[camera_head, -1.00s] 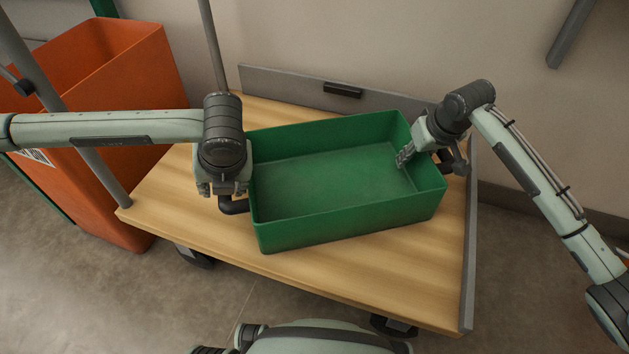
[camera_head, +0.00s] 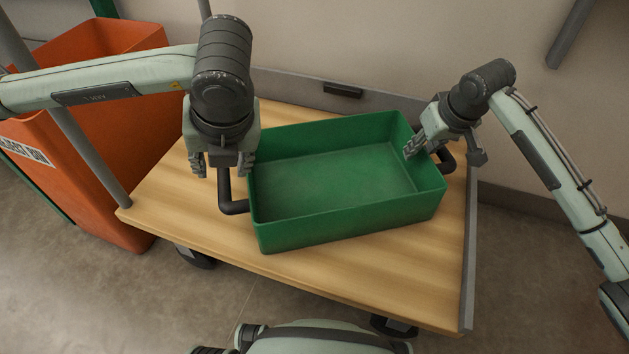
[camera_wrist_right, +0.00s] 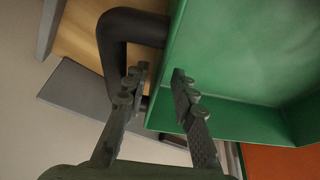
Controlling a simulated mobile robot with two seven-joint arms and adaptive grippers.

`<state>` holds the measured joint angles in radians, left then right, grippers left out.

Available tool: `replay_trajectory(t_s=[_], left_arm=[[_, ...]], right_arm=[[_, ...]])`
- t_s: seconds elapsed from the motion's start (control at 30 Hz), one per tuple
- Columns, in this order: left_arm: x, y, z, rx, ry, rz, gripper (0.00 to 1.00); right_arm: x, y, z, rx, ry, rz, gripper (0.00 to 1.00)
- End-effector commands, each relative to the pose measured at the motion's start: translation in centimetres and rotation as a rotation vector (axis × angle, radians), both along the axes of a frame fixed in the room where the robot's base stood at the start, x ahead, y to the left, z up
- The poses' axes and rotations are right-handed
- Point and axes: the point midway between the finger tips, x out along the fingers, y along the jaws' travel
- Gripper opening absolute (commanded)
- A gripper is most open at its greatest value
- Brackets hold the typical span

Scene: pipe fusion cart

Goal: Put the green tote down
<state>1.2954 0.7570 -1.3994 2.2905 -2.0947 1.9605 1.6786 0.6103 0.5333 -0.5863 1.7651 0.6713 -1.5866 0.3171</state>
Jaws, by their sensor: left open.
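The green tote (camera_head: 340,225) is empty and sits on the wooden cart top (camera_head: 190,225). My right gripper (camera_head: 442,150) is at the tote's right end by the right handle (camera_head: 447,162). In the right wrist view its fingers (camera_wrist_right: 158,88) are spread, one over the tote's inside and one by the black handle (camera_wrist_right: 115,45). Whether they touch the tote is unclear.
An orange bin (camera_head: 115,160) stands left of the cart behind a grey post (camera_head: 92,155). A low grey panel (camera_head: 290,88) edges the back of the cart and another (camera_head: 469,260) its right side. Bare cart top lies in front of the tote.

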Motion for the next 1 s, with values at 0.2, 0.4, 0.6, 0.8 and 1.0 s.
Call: replay_trajectory(t_s=[0.2, 0.4, 0.6, 0.8, 1.0], left_arm=[[0.0, 0.0, 0.0, 0.000, 0.000, 0.000, 0.42], [0.0, 0.0, -0.1, 0.000, 0.000, 0.000, 0.42], [0.0, 0.0, -0.1, 0.000, 0.000, 0.000, 0.42], [0.0, 0.0, 0.0, 0.000, 0.000, 0.000, 0.42], [0.0, 0.0, -0.1, 0.000, 0.000, 0.000, 0.42]], right_arm=[[-1.6, -0.6, 4.3, -0.001, -0.004, 0.000, 0.26], [-2.5, -0.8, 6.3, -0.001, -0.001, 0.001, 0.26], [-2.7, -0.9, 6.7, -0.001, 0.001, 0.000, 0.26], [-2.7, -0.9, 6.7, -0.001, 0.000, 0.000, 0.26], [-2.6, -0.9, 6.6, -0.001, 0.000, 0.000, 0.26]])
